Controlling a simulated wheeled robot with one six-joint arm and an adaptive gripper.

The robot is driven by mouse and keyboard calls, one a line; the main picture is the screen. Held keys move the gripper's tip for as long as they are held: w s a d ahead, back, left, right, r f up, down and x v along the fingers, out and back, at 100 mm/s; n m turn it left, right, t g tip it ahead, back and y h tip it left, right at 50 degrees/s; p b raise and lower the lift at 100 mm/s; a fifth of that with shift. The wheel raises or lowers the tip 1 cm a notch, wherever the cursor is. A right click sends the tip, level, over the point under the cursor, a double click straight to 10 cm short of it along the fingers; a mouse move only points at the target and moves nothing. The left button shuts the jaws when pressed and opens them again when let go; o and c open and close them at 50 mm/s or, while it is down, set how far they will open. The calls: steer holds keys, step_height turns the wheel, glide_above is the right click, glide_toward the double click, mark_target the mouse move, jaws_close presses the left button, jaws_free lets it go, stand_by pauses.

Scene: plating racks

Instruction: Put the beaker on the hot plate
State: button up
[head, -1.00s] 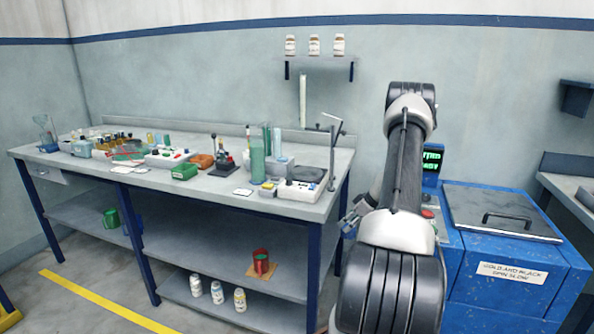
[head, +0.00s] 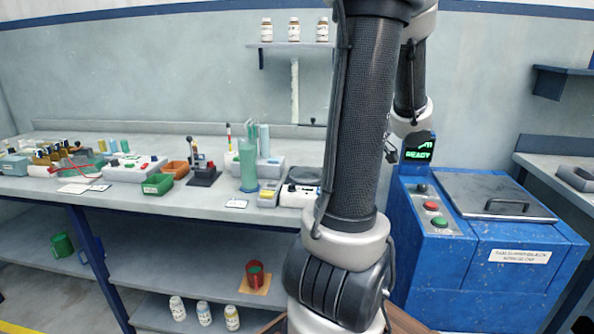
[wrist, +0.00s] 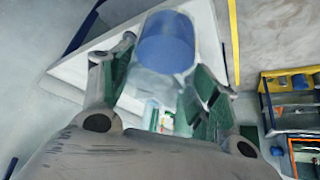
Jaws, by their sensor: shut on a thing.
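In the wrist view my gripper (wrist: 163,66) is shut on a clear beaker (wrist: 166,45) with blue contents. Its green-lined fingers stand on either side of the beaker. In the head view my arm hides the beaker and most of the gripper. The hot plate (head: 298,194), a white unit with a dark top, stands near the bench's right end. My arm hides its right part. The beaker is held away from it.
On the bench (head: 130,199) left of the hot plate are a tall green cylinder (head: 247,168), a microscope-like stand (head: 203,165) and a green box (head: 158,184). A blue machine (head: 490,230) stands right of the bench. A shelf (head: 290,45) hangs above.

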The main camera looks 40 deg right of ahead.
steer(key=w, duration=1)
steer(key=w+d, duration=0.1)
steer(key=w, duration=0.7)
steer(key=shift+f, duration=0.7)
steer(key=o, duration=1.1)
steer(key=shift+f, duration=0.15)
steer(key=shift+o, duration=0.2)
